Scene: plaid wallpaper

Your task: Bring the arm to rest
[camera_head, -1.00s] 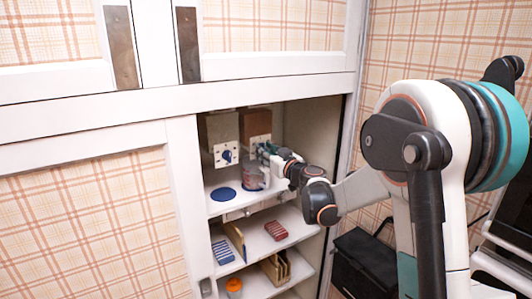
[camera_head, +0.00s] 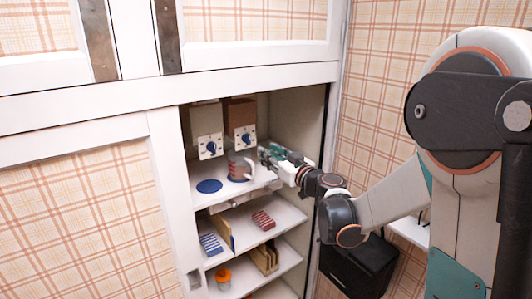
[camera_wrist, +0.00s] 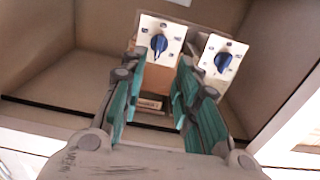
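My gripper (camera_head: 268,154) is at the right side of the upper open shelf, at the end of my arm reaching in from the right. In the wrist view its teal fingers (camera_wrist: 158,92) are spread apart with nothing held between them. Two white panels with blue dials, a left one (camera_head: 210,147) and a right one (camera_head: 245,138), are behind; both also show in the wrist view (camera_wrist: 158,42).
A blue disc (camera_head: 209,186) lies left of the cup. Lower shelves hold a blue striped block (camera_head: 211,244), a red striped block (camera_head: 263,220), wooden boards (camera_head: 265,258) and an orange-topped jar (camera_head: 223,277). The cabinet's side wall is close to my arm.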

